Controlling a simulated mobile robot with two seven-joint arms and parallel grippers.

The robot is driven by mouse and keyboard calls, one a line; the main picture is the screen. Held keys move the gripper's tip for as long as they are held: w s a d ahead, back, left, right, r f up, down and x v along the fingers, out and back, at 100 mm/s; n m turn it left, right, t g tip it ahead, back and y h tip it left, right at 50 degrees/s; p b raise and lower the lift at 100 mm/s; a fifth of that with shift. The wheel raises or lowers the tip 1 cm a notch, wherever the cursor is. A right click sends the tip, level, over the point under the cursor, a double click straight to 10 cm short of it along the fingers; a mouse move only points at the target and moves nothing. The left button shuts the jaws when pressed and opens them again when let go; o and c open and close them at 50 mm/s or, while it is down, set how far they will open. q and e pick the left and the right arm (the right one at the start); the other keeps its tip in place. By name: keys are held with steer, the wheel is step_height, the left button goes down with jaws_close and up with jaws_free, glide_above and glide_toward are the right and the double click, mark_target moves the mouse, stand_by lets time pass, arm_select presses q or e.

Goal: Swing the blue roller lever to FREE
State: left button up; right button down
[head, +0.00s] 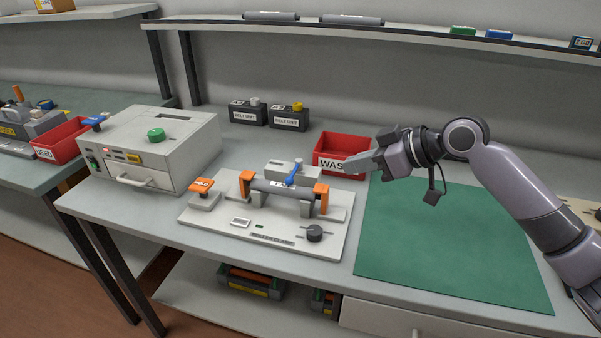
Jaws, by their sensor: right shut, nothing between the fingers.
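The blue roller lever (292,175) stands tilted up on the grey roller unit near the middle of the bench. The roller (272,188) lies between orange end brackets (321,193) on a light grey base plate (270,230). The lettering by the lever is too small to read. My right gripper (362,163) is shut and empty, to the right of the lever and apart from it, in front of the red bin's right side. My left gripper is not in view.
A red bin marked WAS... (335,146) stands behind the unit, partly covered by my gripper. A grey machine (150,150) is at left. A green mat (450,245) lies clear at right.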

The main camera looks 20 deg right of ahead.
mark_target(302, 192)
steer(key=p+x, duration=0.1)
steer(key=x, duration=1.3)
stand_by(0.4)
